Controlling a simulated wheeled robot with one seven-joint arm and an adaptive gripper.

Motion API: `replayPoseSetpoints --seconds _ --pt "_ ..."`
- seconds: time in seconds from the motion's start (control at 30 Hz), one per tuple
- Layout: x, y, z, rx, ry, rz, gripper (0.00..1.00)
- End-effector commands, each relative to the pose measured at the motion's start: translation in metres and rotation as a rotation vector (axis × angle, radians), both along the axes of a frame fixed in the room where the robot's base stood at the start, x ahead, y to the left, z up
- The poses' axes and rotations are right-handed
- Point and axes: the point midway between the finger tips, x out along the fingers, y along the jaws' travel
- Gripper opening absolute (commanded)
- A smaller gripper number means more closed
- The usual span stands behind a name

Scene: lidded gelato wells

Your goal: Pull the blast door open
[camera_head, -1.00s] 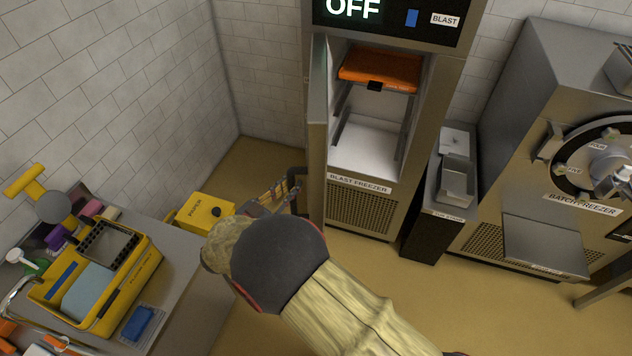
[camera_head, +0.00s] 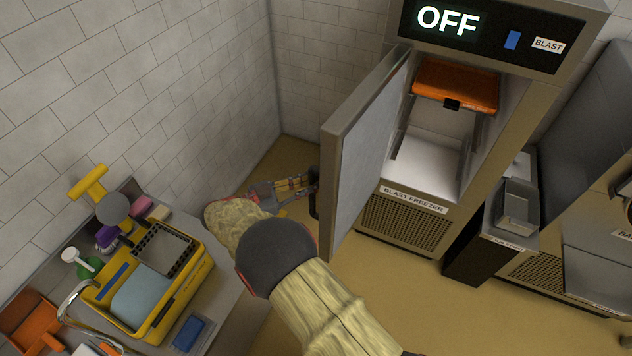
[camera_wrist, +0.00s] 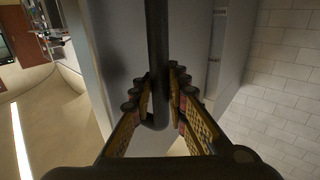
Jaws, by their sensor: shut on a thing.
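The blast freezer door (camera_head: 372,140) stands partly open, swung out to the left of the cabinet, with its pale inner face in view. My gripper (camera_head: 312,182) is at the door's outer left side and is shut on the dark bar handle (camera_head: 316,203). In the wrist view the handle (camera_wrist: 157,60) runs upright between the fingers of my gripper (camera_wrist: 160,95), with the door's grey face (camera_wrist: 120,60) behind it. Inside the blast freezer (camera_head: 432,150) an orange lidded pan (camera_head: 455,88) sits on the upper rails. The display above reads OFF.
A counter at lower left holds a yellow caddy (camera_head: 205,275), a blue block (camera_head: 188,333) and several tools. A brick wall (camera_head: 180,80) stands behind the door's left side. A dark stand (camera_head: 478,245) with a metal bin (camera_head: 517,207) is right of the freezer.

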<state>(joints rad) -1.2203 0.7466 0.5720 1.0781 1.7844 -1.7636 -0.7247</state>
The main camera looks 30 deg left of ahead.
Motion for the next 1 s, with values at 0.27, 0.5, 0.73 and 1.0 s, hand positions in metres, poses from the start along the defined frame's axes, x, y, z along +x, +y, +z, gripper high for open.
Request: replayPoseSetpoints --seconds 0.27,0.5,0.73,1.0 --pt "-0.0005 0.0002 -0.0006 -0.001 0.001 0.000 0.00" --pt "-0.0002 0.0001 -0.0001 0.000 0.000 0.000 0.26" --pt "0.0001 0.0001 0.0002 0.000 0.000 0.000 0.34" --pt "-0.0028 0.0026 0.0001 0.001 -0.001 0.001 0.34"
